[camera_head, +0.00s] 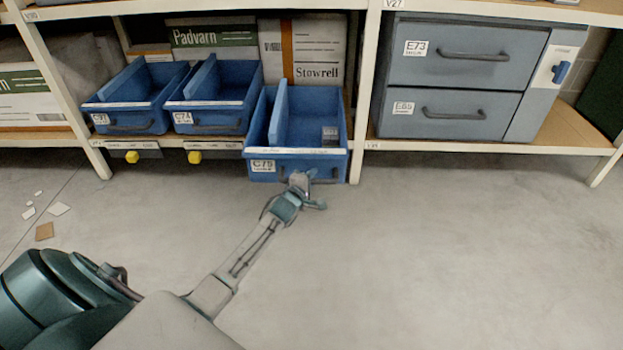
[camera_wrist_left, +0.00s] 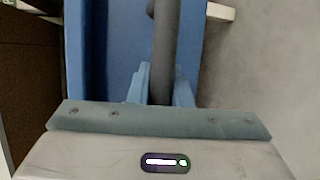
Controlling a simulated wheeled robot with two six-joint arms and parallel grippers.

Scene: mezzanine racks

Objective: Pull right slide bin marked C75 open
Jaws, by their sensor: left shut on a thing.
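The blue slide bin marked C75 (camera_head: 338,166) is the rightmost of the blue bins on the rack's lower shelf. It sticks out past the shelf edge, farther forward than its neighbours. A divider and a small grey item (camera_head: 329,133) show inside it. My left gripper (camera_head: 303,182) is at the middle of its front, shut on the dark handle. In the left wrist view the handle (camera_wrist_left: 165,45) runs between the fingers (camera_wrist_left: 160,85), with the blue bin (camera_wrist_left: 105,45) behind it. My right gripper is out of view.
Blue bins C74 (camera_head: 208,122) and another (camera_head: 122,121) sit to the left. A grey drawer cabinet (camera_head: 455,75) with drawers E73 and E65 stands to the right of the rack post (camera_head: 365,90). Small scraps (camera_head: 44,231) lie on the left floor. The floor in front is otherwise clear.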

